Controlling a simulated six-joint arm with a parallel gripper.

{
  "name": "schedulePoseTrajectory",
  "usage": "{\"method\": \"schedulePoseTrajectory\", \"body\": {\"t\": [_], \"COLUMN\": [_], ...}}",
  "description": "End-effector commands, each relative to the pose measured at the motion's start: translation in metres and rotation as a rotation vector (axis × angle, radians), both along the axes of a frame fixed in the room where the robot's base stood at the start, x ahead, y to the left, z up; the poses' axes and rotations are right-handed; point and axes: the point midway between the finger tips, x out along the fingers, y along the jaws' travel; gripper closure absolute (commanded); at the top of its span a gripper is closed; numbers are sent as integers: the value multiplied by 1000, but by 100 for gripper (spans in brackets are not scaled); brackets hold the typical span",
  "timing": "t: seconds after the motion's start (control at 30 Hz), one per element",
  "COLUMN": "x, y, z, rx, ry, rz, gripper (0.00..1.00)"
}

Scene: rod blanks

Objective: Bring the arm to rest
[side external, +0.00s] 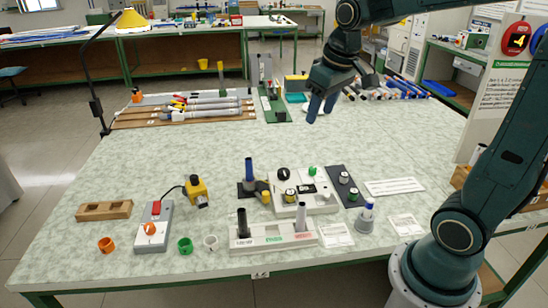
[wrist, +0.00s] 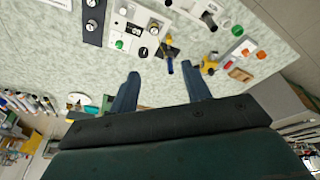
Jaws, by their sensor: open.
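My gripper (side external: 321,106) is open and empty. It hangs above the rear middle of the green-speckled table (side external: 330,145), clear of everything on it. In the wrist view my two blue fingers (wrist: 163,85) stand apart with bare table top between them. A blue rod (side external: 249,171) stands upright on a dark base behind the white tray. The white tray (side external: 273,235) at the front edge holds a black rod (side external: 242,222) and a grey rod (side external: 301,217), both upright. A blue-topped piece (side external: 366,214) stands to the right of the tray.
A white control panel (side external: 312,197) with knobs lies mid-table. A grey box with a red switch (side external: 155,225), a yellow device (side external: 196,188) and a wooden block (side external: 104,210) are at the left. Rods lie on a wooden rack (side external: 185,116) behind. The middle of the table is clear.

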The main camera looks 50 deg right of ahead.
Motion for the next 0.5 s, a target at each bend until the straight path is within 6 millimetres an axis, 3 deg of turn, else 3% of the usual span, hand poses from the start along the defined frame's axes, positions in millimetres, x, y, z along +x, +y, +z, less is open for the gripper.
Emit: {"method": "schedulePoseTrajectory", "body": {"t": [0.2,0.5], "x": [-41,-97], "y": [31,63], "z": [12,11], "rx": [-2,7], "ry": [-64,-145], "rz": [36,82], "gripper": [52,52]}}
